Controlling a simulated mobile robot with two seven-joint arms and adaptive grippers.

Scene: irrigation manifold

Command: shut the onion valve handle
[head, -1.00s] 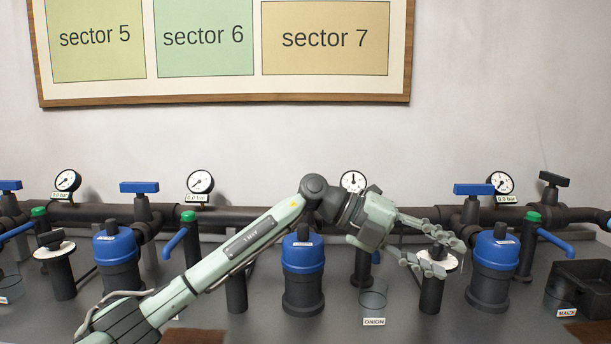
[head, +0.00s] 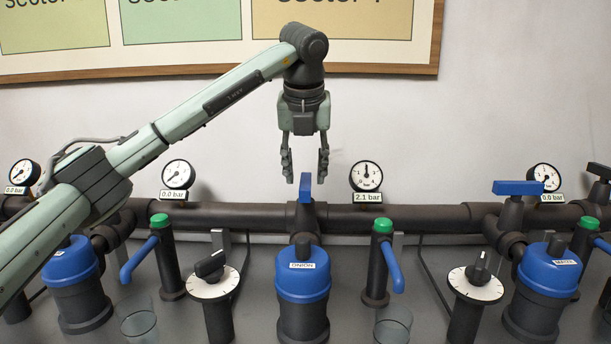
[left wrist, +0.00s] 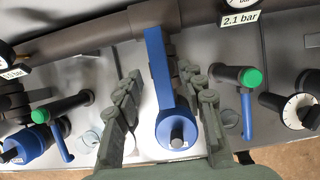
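The onion valve handle (head: 306,187) is a blue bar on top of the valve, behind the blue-capped filter labelled ONION (head: 303,275). In the head view I see it nearly end-on; in the left wrist view the blue bar (left wrist: 158,68) runs crosswise to the main pipe. My left gripper (head: 305,178) points straight down above the handle, fingers open and empty. In the left wrist view the bar lies between the two fingers, apparently below the tips. Contact is not visible. My right gripper is in neither view.
The dark main pipe (head: 250,216) runs across the back. A gauge (head: 367,177) beside the handle reads 2.1 bar. Green-topped posts with blue levers (head: 382,224) and dials (head: 214,285) flank the filter. Another blue handle (head: 518,188) lies along the pipe at right.

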